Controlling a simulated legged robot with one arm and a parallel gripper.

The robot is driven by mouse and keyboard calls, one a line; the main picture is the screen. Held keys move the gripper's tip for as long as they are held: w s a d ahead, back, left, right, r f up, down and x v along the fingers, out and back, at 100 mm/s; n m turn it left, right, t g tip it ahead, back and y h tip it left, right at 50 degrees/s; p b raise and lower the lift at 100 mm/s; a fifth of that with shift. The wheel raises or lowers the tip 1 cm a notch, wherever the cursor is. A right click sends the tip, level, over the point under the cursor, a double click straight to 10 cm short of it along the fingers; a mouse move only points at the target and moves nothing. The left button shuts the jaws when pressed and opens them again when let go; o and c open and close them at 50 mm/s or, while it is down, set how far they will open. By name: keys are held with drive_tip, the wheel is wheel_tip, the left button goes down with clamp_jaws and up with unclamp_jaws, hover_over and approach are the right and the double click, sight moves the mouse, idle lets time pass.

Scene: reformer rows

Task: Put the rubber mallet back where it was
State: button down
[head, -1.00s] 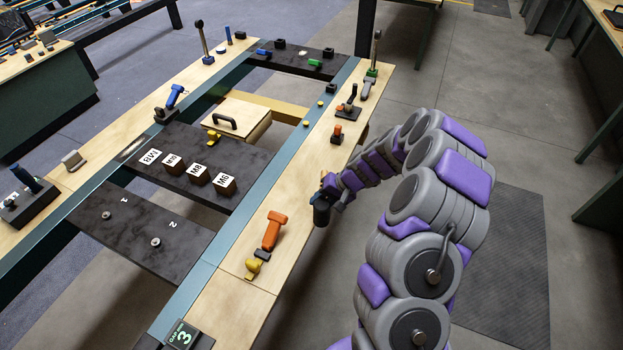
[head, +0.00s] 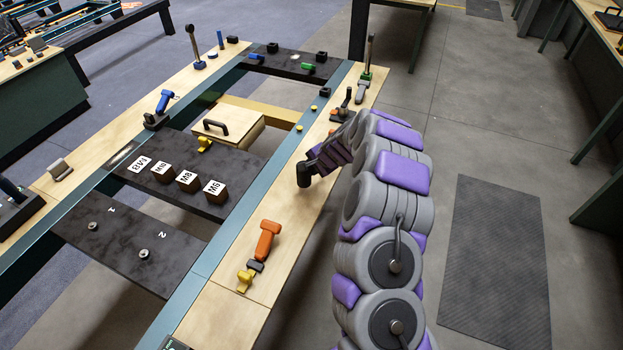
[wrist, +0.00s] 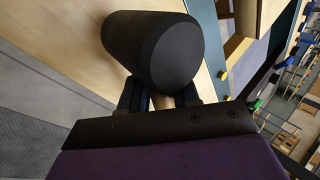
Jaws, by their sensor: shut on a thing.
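The rubber mallet's black, cylindrical head (head: 304,174) shows in the head view above the right-hand wooden strip of the bench (head: 262,205). In the wrist view the mallet head (wrist: 150,48) is large and close, just beyond my fingers. My gripper (wrist: 160,100) is shut on the mallet below its head, with a dark finger on either side of a short pale piece of handle. The rest of the handle is hidden. In the head view my gripper (head: 317,163) is small and dark, and its fingers cannot be made out.
An orange tool (head: 267,240) and a yellow-and-black piece (head: 248,274) lie nearer on the same strip. Labelled blocks (head: 188,181) stand on a dark shelf to the left. Upright tools (head: 366,70) stand at the strip's far end.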

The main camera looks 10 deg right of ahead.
drive_tip(key=shift+a+f, duration=0.35)
drive_tip(key=shift+f, duration=0.3)
wheel_tip(320, 180, down, 3)
drive_tip(key=shift+a+r+b, duration=0.1)
drive_tip(key=shift+r+b, duration=0.05)
drive_tip(key=shift+b, duration=0.55)
drive_tip(key=shift+d+r, duration=0.1)
drive_tip(key=shift+d, duration=0.15)
drive_tip(key=c, duration=1.1)
unclamp_jaws()
drive_tip(key=shift+d, duration=0.1)
drive_tip(key=shift+o, duration=1.4)
drive_tip(key=shift+a, duration=0.25)
